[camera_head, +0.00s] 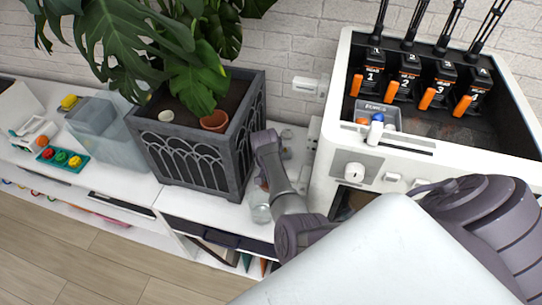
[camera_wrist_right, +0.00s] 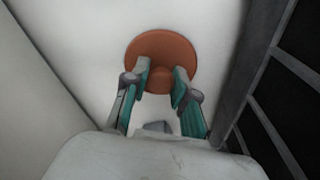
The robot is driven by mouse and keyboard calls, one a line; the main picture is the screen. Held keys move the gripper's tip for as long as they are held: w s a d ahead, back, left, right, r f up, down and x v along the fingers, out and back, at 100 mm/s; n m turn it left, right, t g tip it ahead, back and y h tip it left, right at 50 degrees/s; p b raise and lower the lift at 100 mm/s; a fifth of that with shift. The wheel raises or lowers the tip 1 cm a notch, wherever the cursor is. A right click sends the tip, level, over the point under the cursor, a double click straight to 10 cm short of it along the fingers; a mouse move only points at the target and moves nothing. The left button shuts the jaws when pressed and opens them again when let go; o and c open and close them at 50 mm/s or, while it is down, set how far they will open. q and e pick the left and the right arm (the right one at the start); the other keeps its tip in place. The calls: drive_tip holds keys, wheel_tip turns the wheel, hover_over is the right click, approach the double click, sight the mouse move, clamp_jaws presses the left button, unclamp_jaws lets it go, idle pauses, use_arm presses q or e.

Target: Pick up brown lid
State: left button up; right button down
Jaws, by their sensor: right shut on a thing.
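The brown lid (camera_wrist_right: 161,46) is a round disc with a small raised knob at its middle, seen in the right wrist view over a white surface. My right gripper (camera_wrist_right: 162,77) has its two teal-padded fingers on either side of the knob and is shut on it. I cannot tell whether the lid touches the surface beneath. In the head view my right arm reaches down between the planter and the white machine, and it hides the lid and the fingertips. My left gripper is not in view.
A dark grey planter (camera_head: 190,151) with a large-leaved plant stands left of my arm. A white machine (camera_head: 342,171) with numbered black units stands close on the right. A clear jar (camera_head: 260,209) is beside my arm. The gap is narrow.

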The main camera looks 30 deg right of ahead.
drive_tip(key=shift+s+a+f, duration=0.1)
drive_tip(key=shift+s+f, duration=0.25)
drive_tip(key=shift+r+p, duration=0.35)
drive_tip(key=shift+p, duration=0.15)
drive_tip(key=r+p, duration=0.6)
drive_tip(key=shift+w+r, duration=0.25)
drive_tip(key=shift+r, duration=0.1)
wheel_tip(320, 180, up, 21)
